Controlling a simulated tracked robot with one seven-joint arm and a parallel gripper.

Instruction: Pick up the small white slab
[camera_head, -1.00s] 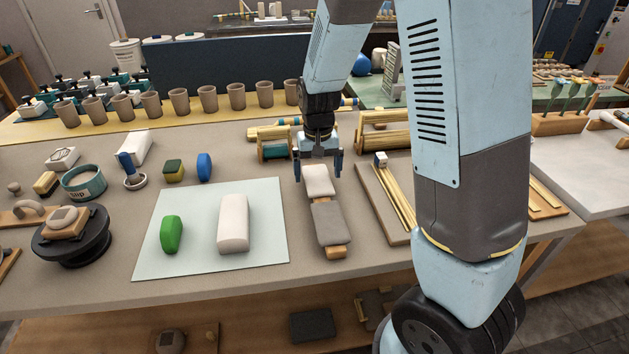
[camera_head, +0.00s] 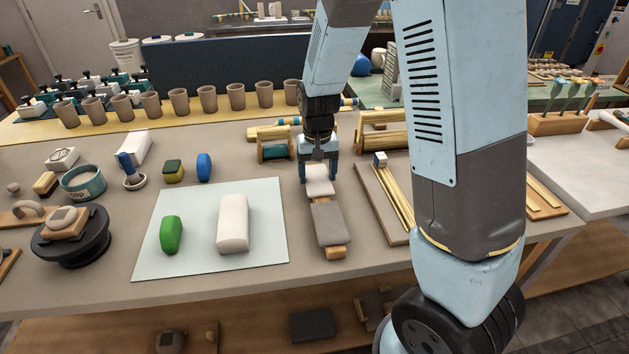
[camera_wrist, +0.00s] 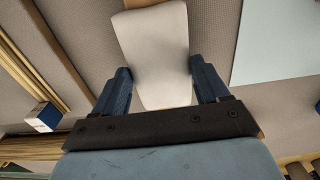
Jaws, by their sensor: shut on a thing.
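The small white slab (camera_head: 319,186) lies at the far end of a wooden board (camera_head: 335,252), with a grey slab (camera_head: 331,222) on the nearer part of the same board. My gripper (camera_head: 319,178) is at the far end of the white slab, fingers pointing down. In the wrist view the white slab (camera_wrist: 155,60) sits between the two blue fingers of my gripper (camera_wrist: 160,85), which are shut on its sides. Whether the slab is lifted off the board cannot be told.
To the left, a pale mat (camera_head: 190,258) holds a green rounded block (camera_head: 171,234) and a larger white block (camera_head: 233,223). To the right lies a board with wooden sticks (camera_head: 395,195). Wooden racks (camera_head: 385,135) stand behind my gripper. The table's front edge is clear.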

